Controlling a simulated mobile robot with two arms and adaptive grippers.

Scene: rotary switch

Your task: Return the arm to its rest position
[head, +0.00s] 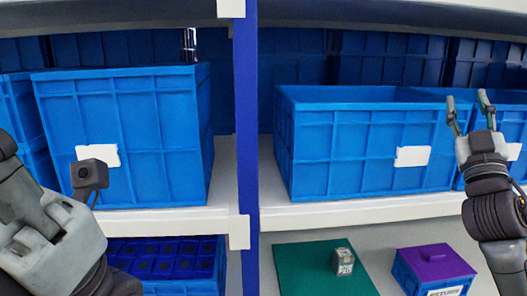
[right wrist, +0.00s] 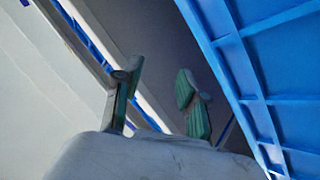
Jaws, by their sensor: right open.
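My right gripper (head: 468,101) is at the right side of the head view, pointing up in front of a blue crate. Its two fingers are apart with nothing between them. In the right wrist view the open fingers (right wrist: 160,92) show green pads, with a blue crate wall (right wrist: 250,60) beside them. My left arm (head: 50,230) comes in at the lower left of the head view; its fingers do not show. A small grey boxy item (head: 344,262), possibly the rotary switch, stands on a green mat (head: 300,270) on the lower level, apart from both arms.
Large blue crates (head: 125,130) and (head: 350,150) stand on the white shelf (head: 350,212), split by a blue post (head: 246,120). A blue box with a purple lid (head: 435,262) stands right of the mat. A blue divided bin (head: 180,285) is at lower left.

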